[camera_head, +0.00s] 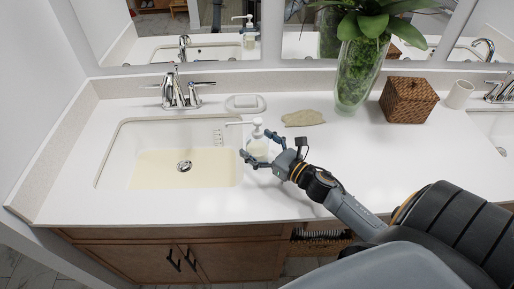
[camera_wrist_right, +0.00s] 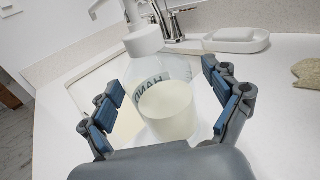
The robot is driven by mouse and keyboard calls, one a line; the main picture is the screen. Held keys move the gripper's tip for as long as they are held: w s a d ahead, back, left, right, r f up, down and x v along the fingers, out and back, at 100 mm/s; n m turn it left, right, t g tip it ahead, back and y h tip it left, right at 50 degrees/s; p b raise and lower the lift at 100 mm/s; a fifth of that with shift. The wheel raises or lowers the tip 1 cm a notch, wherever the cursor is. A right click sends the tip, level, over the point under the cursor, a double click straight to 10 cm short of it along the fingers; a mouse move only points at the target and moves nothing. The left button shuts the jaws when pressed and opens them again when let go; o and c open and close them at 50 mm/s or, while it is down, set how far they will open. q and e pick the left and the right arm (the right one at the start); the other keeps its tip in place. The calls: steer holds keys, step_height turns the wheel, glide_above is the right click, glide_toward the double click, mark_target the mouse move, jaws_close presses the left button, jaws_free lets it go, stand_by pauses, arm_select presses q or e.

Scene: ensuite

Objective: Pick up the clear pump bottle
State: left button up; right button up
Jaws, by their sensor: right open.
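The clear pump bottle (camera_head: 258,146) with a white pump top stands upright on the white counter, beside the right edge of the left sink. It also shows in the right wrist view (camera_wrist_right: 168,105), with pale liquid inside and dark lettering on it. My right gripper (camera_head: 259,152) is open, with one finger on each side of the bottle. In the right wrist view the fingers (camera_wrist_right: 170,105) stand apart from the bottle's sides, with visible gaps. The bottle's lower part is partly hidden by the gripper. My left gripper is not in view.
The left sink (camera_head: 150,165) and its chrome faucet (camera_head: 180,92) lie left of the bottle. A soap dish (camera_head: 245,103) and a beige cloth-like item (camera_head: 304,118) lie behind it. A glass plant vase (camera_head: 358,75) and a wicker box (camera_head: 408,100) stand right. The front counter is clear.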

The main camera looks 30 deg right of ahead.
steer(key=c, duration=1.5)
steer(key=shift+c, duration=0.5)
steer(key=shift+r, duration=0.15)
